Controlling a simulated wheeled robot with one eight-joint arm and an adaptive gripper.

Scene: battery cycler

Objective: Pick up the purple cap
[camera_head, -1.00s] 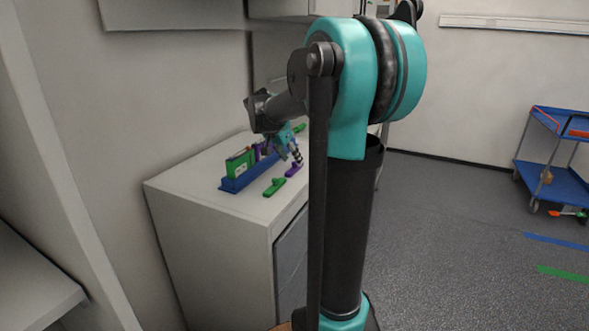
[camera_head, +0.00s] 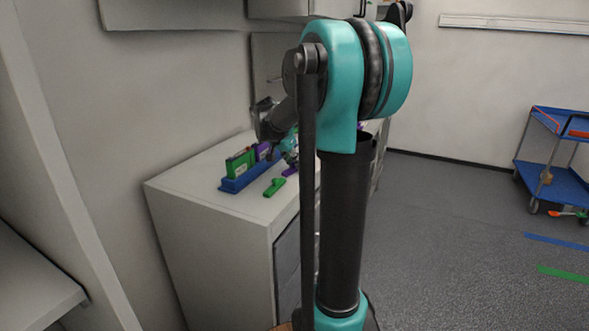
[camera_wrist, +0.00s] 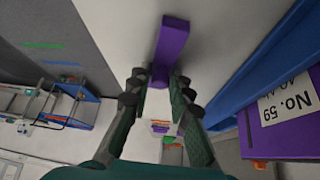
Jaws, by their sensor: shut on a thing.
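The purple cap (camera_wrist: 172,42) is a long purple bar with a short stem, seen in the wrist view. My gripper (camera_wrist: 157,78) is shut on the stem, with a finger on either side and the bar extending beyond the fingertips. In the head view, my gripper (camera_head: 288,160) is low over the cabinet top, and a small part of the purple cap (camera_head: 290,171) shows under it. I cannot tell whether the cap touches the surface.
A blue rack (camera_head: 232,186) holds a green module (camera_head: 239,164) and a purple module (camera_head: 263,151). The purple module, labelled No. 59 (camera_wrist: 282,132), is close on the right in the wrist view. A green cap (camera_head: 275,187) lies near the front edge of the cabinet (camera_head: 210,230).

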